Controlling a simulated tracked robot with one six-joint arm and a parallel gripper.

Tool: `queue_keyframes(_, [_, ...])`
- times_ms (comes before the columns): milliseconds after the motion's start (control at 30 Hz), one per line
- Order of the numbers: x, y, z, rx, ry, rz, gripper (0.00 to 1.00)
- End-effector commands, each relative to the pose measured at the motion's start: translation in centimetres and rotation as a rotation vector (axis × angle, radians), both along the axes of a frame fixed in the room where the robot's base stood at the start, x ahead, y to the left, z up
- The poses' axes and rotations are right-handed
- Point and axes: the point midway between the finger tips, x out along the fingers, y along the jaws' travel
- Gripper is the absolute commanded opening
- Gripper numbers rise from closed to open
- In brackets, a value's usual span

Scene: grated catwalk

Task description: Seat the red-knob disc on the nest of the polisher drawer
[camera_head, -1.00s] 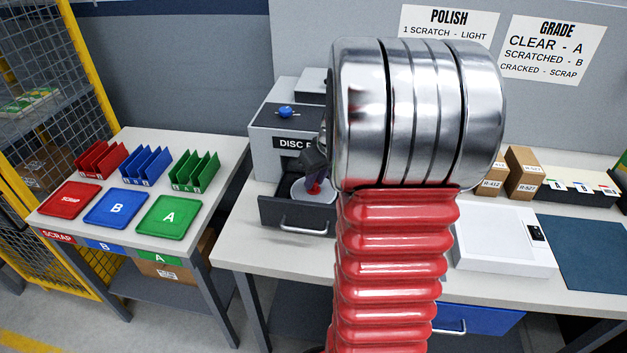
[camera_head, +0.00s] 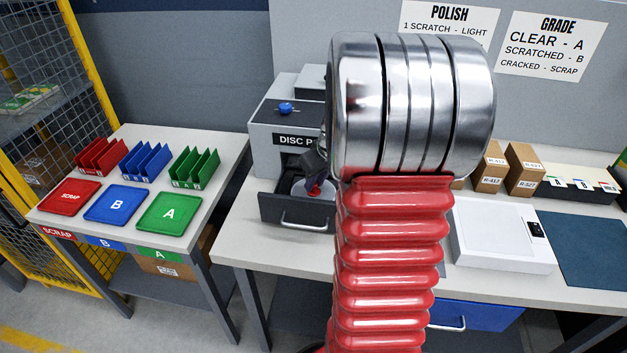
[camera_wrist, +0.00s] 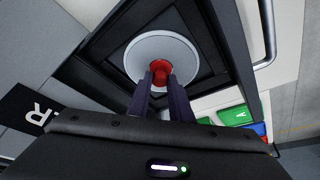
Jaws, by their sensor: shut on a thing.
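The pale disc (camera_wrist: 142,50) with its red knob (camera_wrist: 160,67) is inside the open drawer of the polisher, centred over the drawer floor in the wrist view. My gripper (camera_wrist: 161,78) is shut on the red knob, one finger on each side. In the head view the disc (camera_head: 299,187) shows partly, with my gripper (camera_head: 313,183) above it. The dark polisher drawer (camera_head: 285,212) is pulled out below the grey polisher (camera_head: 265,135). The nest is hidden under the disc. I cannot tell whether the disc touches it.
My arm hides the polisher's right side. A side table at left holds red (camera_head: 70,197), blue (camera_head: 117,206) and green (camera_head: 168,212) trays with matching racks behind. A white flat box (camera_head: 500,235), a blue mat (camera_head: 585,250) and small cartons (camera_head: 523,168) are on the bench at right.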

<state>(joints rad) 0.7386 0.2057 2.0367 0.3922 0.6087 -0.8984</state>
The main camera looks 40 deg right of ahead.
Motion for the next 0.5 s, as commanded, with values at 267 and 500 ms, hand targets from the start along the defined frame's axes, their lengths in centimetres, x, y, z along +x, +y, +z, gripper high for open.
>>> queue_keyframes(267, [0.02, 0.0, -0.07, 0.0, 0.0, 0.001, 0.0])
queue_keyframes(500, [0.02, 0.01, -0.06, 0.0, 0.0, 0.001, 0.25])
